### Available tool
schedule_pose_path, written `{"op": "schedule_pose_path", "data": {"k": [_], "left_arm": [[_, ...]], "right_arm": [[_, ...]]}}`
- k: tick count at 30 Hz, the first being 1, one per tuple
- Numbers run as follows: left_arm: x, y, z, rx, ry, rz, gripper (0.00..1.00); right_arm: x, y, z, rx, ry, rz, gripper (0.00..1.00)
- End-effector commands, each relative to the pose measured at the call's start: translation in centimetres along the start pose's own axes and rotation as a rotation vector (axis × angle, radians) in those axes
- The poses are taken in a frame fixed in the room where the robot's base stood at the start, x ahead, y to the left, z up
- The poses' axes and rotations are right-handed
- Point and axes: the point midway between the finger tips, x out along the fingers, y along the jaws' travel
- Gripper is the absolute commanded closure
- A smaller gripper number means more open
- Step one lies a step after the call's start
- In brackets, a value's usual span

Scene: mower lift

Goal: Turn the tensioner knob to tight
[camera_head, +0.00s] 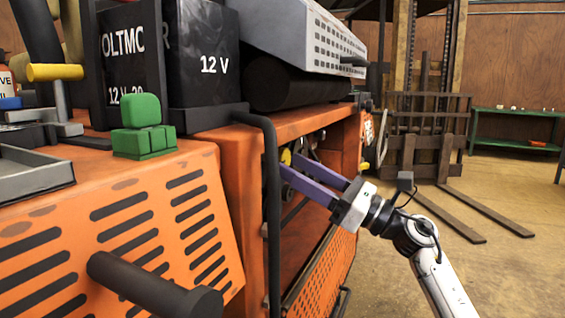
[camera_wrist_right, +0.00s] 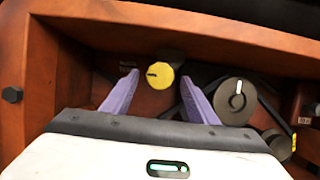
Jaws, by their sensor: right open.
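The yellow round tensioner knob (camera_wrist_right: 160,75) sits on the back wall of an orange bay in the right wrist view. A short dark mark on its face points left, towards small unreadable lettering. My right gripper (camera_wrist_right: 159,80) is open, with one purple finger on each side of the knob and a gap to both. In the head view a bit of the knob (camera_head: 286,157) shows by the fingertips of my right gripper (camera_head: 290,164), which reach into the machine's side opening. How deep the fingertips reach is hard to tell. My left gripper is not in view.
A grey pulley (camera_wrist_right: 235,101) with a white mark and a dark belt lie right of the knob. The orange bay wall (camera_wrist_right: 27,75) bounds the left. A black upright bar (camera_head: 272,210) stands beside the opening.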

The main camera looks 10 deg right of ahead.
Motion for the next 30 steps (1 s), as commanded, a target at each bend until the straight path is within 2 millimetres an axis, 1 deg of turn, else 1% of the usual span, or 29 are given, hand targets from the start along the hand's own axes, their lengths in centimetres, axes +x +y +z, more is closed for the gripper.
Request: {"op": "schedule_pose_path", "data": {"k": [1,3,7,11,17,18,23,27,30], "left_arm": [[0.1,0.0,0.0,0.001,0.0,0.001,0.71],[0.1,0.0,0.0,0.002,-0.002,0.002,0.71],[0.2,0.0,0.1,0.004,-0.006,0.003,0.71],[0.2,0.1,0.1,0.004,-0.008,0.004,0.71],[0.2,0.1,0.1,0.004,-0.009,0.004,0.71],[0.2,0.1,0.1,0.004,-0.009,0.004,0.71],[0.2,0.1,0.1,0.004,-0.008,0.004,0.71],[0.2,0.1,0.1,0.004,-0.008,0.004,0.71],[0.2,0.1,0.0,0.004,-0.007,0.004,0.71]], "right_arm": [[1.0,0.1,0.1,0.001,-0.002,0.003,0.46],[1.9,0.1,0.0,0.001,-0.002,0.002,0.46],[3.1,0.1,0.0,0.002,-0.001,0.001,0.46],[3.6,0.0,0.0,0.001,0.001,0.0,0.46],[3.6,0.0,0.0,0.001,0.001,0.0,0.46],[3.6,0.0,0.0,0.001,0.0,0.0,0.48],[3.6,0.0,0.0,0.001,0.0,0.0,0.75],[3.6,0.0,0.0,0.001,0.0,0.0,0.99],[3.6,0.0,0.0,0.002,0.0,0.0,1.0]]}}
